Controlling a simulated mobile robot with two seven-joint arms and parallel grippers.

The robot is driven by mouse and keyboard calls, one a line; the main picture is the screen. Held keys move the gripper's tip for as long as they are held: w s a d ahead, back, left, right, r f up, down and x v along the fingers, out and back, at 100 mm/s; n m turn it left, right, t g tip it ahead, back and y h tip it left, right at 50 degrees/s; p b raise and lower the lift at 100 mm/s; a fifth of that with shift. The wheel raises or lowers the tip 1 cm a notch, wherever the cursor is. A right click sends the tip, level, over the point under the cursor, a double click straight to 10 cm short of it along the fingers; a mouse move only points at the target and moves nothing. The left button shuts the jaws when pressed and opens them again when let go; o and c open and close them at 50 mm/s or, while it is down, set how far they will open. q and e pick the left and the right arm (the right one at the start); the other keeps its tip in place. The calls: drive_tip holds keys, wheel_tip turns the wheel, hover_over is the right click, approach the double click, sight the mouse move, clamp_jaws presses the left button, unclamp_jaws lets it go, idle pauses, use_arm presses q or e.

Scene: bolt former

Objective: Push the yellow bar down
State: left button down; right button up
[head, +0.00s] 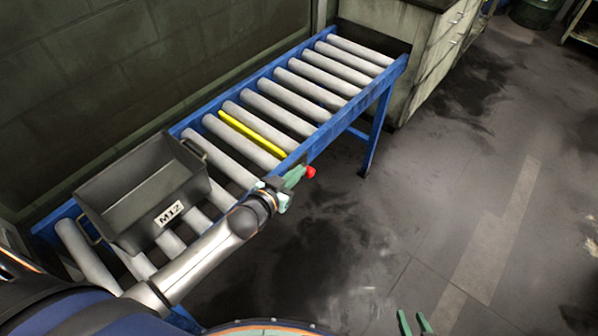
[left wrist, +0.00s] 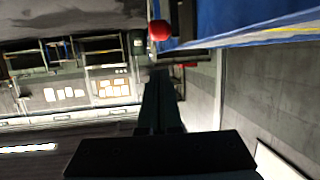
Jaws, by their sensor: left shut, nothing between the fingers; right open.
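The yellow bar (head: 253,134) lies between two grey rollers of the blue conveyor and runs from the far rail to the near rail. A yellow strip (left wrist: 290,33), likely the same bar, shows at the upper right of the left wrist view. A red knob (head: 310,171) sits just outside the near rail, close to the bar's near end; it also shows in the left wrist view (left wrist: 159,30). My left gripper (head: 295,178) is shut and empty beside the red knob; whether they touch is unclear. My right gripper (head: 415,322) is open and empty above the floor.
A grey bin (head: 107,196) labelled M12 stands on the conveyor's near-left part. The conveyor's blue rail (head: 340,122) borders the open floor to its right. A cabinet (head: 418,50) stands behind the far end, and a wall runs along the left.

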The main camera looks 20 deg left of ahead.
use_arm(q)
drive_tip(key=v, duration=0.9)
drive_tip(key=shift+f+p, duration=0.2)
drive_tip(key=shift+p, duration=0.1)
drive_tip(key=s+d+f+g+p, duration=0.1)
drive_tip(key=s+f+g+p, duration=0.1)
drive_tip(key=s, duration=0.5)
drive_tip(key=s+d+f+g+p, duration=0.1)
drive_tip(key=s+f+g, duration=0.2)
drive_tip(key=s, duration=0.4)
drive_tip(key=shift+d+f+n+y+p, duration=0.3)
drive_tip(key=shift+d+f+y+p, duration=0.1)
drive_tip(key=shift+f, duration=0.5)
drive_tip(key=shift+a, duration=0.15)
